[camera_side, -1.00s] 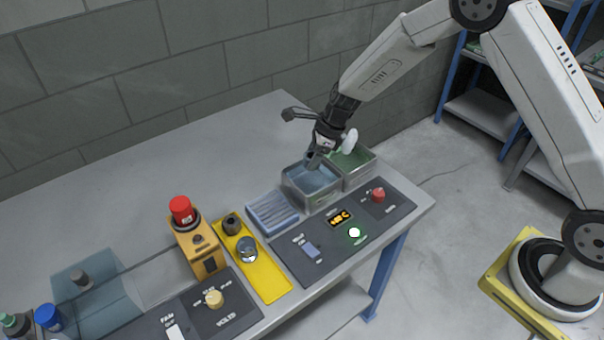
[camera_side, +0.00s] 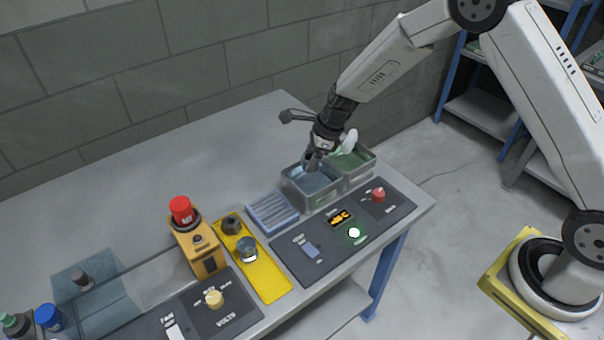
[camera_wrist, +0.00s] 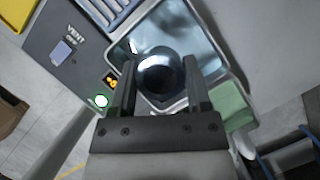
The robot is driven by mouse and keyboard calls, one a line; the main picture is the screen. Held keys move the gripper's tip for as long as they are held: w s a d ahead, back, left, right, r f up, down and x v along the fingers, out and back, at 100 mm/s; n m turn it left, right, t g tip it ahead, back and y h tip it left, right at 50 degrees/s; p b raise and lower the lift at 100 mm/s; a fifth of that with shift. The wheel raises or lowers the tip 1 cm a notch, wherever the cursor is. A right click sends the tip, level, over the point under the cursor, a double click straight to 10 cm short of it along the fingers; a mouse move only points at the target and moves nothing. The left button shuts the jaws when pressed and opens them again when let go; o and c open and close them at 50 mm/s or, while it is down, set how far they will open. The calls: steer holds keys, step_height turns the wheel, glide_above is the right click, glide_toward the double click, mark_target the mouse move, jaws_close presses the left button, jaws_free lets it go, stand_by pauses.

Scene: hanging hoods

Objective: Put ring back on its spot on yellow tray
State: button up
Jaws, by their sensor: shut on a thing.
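My gripper (camera_wrist: 158,92) is shut on a shiny, dark, round part (camera_wrist: 160,72), seen between the fingers in the wrist view. I take it for the ring, but its hole is not clear. In the side view my gripper (camera_side: 312,165) is down at the front metal bin (camera_side: 298,194), which has a bluish inside; the held part is hidden there. The yellow tray (camera_side: 268,283) lies left of the bin. A dark nut-like part (camera_side: 231,225) and a grey, round, cup-like part (camera_side: 247,246) stand on it.
A bin with a green inside (camera_side: 352,160) adjoins the front bin. A blue ribbed rack (camera_side: 272,211) stands between tray and bin. A dark control panel (camera_side: 300,255) lies in front. An orange box with a red knob (camera_side: 182,210) stands left of the tray.

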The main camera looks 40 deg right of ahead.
steer(key=s+a+f+n+g, duration=0.1)
steer(key=s+a+n, duration=0.2)
steer(key=a, duration=0.3)
steer(key=s+a+n+g, duration=0.1)
steer(key=s+a+n, duration=0.2)
steer(key=a, duration=0.3)
steer(key=n+g, duration=0.3)
steer(key=n, duration=0.4)
glide_above(267, 286)
steer(key=d, duration=0.1)
steer(key=f, duration=0.1)
steer(key=shift+w+f, duration=0.1)
steer(key=shift+w, duration=0.15)
steer(key=shift+f, duration=0.15)
steer(key=shift+f, duration=3.2)
steer(key=shift+f, duration=0.65)
steer(key=o, duration=1.3)
steer(key=shift+o, duration=0.2)
steer(key=shift+d+r, duration=0.1)
steer(key=shift+r, duration=0.05)
